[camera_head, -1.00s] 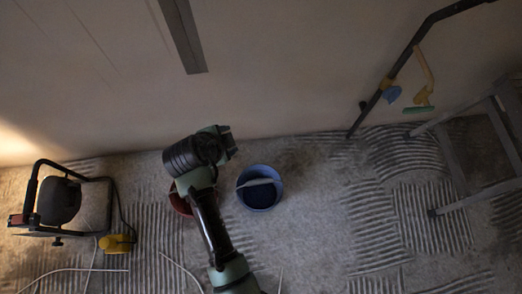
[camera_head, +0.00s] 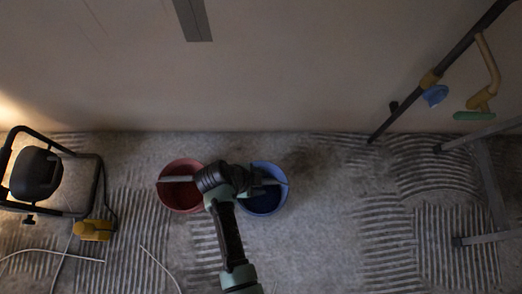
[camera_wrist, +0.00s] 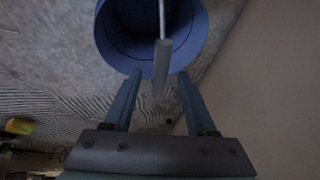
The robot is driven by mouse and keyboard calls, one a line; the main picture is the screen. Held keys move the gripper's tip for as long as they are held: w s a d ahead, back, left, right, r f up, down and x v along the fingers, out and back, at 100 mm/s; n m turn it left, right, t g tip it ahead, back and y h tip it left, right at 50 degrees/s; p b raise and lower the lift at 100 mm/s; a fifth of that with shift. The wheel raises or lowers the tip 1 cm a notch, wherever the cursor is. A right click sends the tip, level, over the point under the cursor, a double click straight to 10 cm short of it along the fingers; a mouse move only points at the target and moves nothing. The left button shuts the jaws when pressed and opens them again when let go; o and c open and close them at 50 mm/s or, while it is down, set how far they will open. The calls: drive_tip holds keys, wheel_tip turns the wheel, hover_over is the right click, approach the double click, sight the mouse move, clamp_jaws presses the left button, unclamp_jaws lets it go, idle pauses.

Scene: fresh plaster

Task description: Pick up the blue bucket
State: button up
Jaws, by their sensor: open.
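The blue bucket (camera_head: 268,203) stands on the floor near the wall, just right of a red bucket. My arm partly covers its left side. In the wrist view the blue bucket (camera_wrist: 109,40) opens toward the camera, just beyond my fingertips, with a thin grey handled tool across its rim. My gripper (camera_wrist: 156,82) is open, its two fingers apart on either side of the tool's handle end; whether they touch anything I cannot tell. In the head view my gripper (camera_head: 258,184) is over the bucket's left rim, its tips hard to make out.
The red bucket (camera_head: 180,198) stands close on the left, with a bar across its rim. A work lamp (camera_head: 38,174) and a yellow object (camera_head: 93,230) with cables lie at left. A long pole (camera_head: 432,78) leans on the wall at right, near a metal frame (camera_head: 485,185).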

drive_tip(key=shift+b+x, duration=2.25)
drive_tip(key=shift+x, duration=0.45)
drive_tip(key=shift+r, duration=0.1)
clamp_jaws()
